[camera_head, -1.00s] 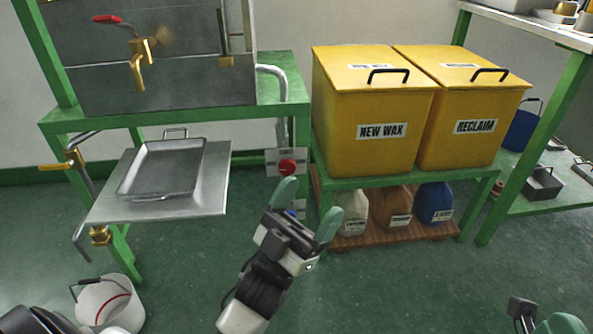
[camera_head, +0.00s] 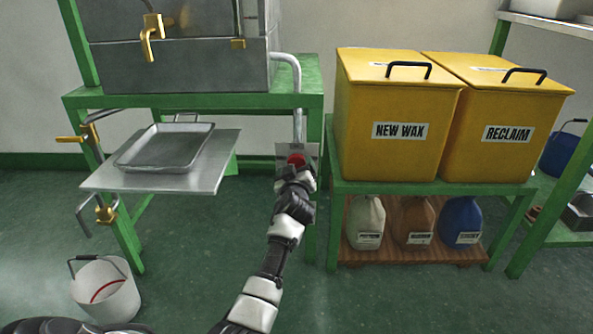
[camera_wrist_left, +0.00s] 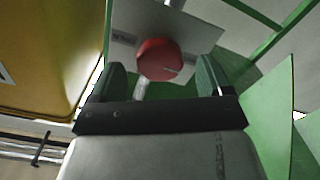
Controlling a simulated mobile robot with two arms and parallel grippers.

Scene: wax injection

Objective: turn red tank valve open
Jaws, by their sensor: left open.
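A round red knob (camera_head: 296,160) sits on a small grey plate beside the tank stand's right leg, below the bent tank pipe. In the left wrist view the red knob (camera_wrist_left: 158,59) is ahead, between the lines of my two fingers. My left gripper (camera_head: 299,173) reaches toward it from the front, and its hand overlaps the plate's lower part. In the wrist view the left gripper (camera_wrist_left: 163,78) is open and its green fingertips are apart. Contact with the knob cannot be told. The grey tank (camera_head: 185,65) has a brass valve (camera_head: 152,36) on its front. My right gripper is not in view.
Yellow NEW WAX (camera_head: 395,130) and RECLAIM (camera_head: 503,135) bins stand close on the right, above several jugs. A metal tray (camera_head: 165,147) rests on a shelf at left. A white bucket (camera_head: 104,290) stands on the floor. The front middle floor is free.

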